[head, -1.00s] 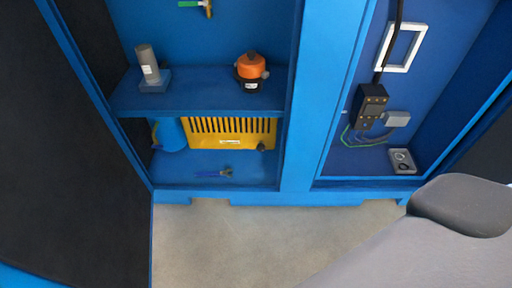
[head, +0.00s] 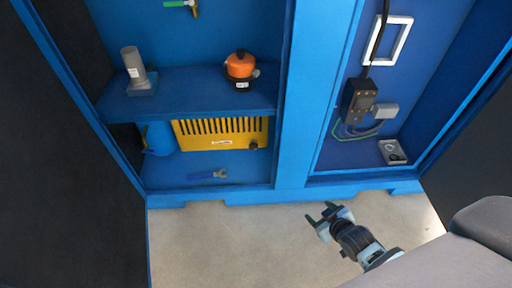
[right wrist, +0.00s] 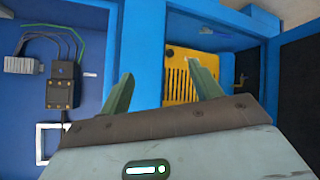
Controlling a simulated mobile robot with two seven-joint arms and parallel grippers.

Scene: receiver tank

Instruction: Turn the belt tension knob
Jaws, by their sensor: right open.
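The yellow slatted belt guard (head: 220,132) stands in the lower left compartment of the blue cabinet. A small dark knob (head: 254,146) sits at its lower right corner, seemingly the belt tension knob. The guard also shows in the right wrist view (right wrist: 178,83), with a small dark spot at its upper left corner. My right gripper (head: 320,212) is open and empty in front of the cabinet's lower edge, to the right of the knob and apart from it. Its two green fingers show spread in the right wrist view (right wrist: 160,69). My left gripper is not in view.
A blue shelf (head: 190,101) above the guard carries a grey cylinder (head: 137,73) and an orange-topped part (head: 240,68). A blue upright (head: 294,120) separates this compartment from the electrical one with a black box (head: 358,100). A blue tool (head: 208,176) lies on the lower floor.

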